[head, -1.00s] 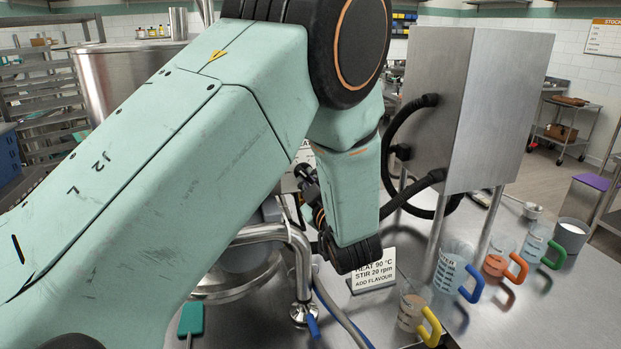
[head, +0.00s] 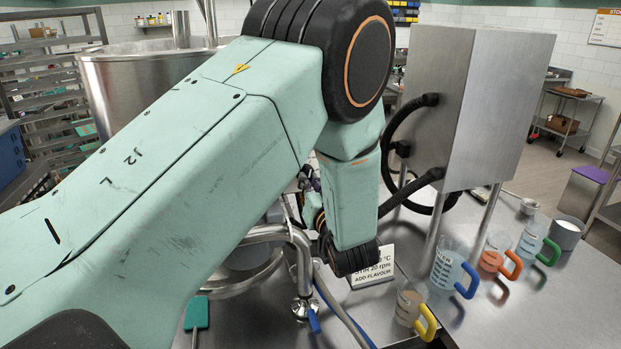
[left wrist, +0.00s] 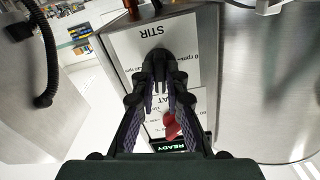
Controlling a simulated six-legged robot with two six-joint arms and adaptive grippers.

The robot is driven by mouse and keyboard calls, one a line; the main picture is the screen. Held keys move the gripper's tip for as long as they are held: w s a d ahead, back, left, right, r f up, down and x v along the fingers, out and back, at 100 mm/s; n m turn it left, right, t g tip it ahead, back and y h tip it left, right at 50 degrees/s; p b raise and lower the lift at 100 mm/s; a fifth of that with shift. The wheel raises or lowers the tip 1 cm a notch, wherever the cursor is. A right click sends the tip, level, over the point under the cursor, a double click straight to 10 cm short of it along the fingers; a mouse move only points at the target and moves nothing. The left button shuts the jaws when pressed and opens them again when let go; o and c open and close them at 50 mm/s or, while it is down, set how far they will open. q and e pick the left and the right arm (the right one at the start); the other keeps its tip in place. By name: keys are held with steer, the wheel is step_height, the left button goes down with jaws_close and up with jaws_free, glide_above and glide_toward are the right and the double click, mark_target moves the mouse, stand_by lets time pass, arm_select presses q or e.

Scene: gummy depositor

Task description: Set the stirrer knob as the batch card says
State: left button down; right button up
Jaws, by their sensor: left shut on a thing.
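My left gripper (left wrist: 160,78) is shut on the dark stirrer knob (left wrist: 158,58), under the STIR label on the white control panel (left wrist: 127,45) in the left wrist view. The fingers hide most of the knob, so I cannot read its setting. A red knob (left wrist: 172,126) and a lit READY display (left wrist: 176,147) show between and behind the fingers. In the head view my left arm hides the panel and most of the gripper. The batch card (head: 372,277) stands on the table, partly covered by my wrist; "20 rpm" and "ADD FLAVOUR" are readable. My right gripper is not in view.
A steel cabinet (head: 480,105) with black hoses stands right of my arm. Jugs with yellow (head: 426,322), blue (head: 467,282), orange (head: 513,265) and green (head: 549,253) handles stand on the table at right. A bent steel pipe (head: 300,250) lies close to my wrist.

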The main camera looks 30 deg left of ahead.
arm_select(q)
steer(key=shift+r+m+p, duration=0.2)
steer(key=shift+m+p, duration=0.3)
steer(key=shift+m, duration=1)
steer(key=c, duration=1.4)
jaws_free()
steer(key=shift+d, duration=0.1)
steer(key=shift+f, duration=0.1)
steer(key=n+b, duration=0.6)
steer(key=n, duration=1.3)
steer(key=shift+f, duration=0.15)
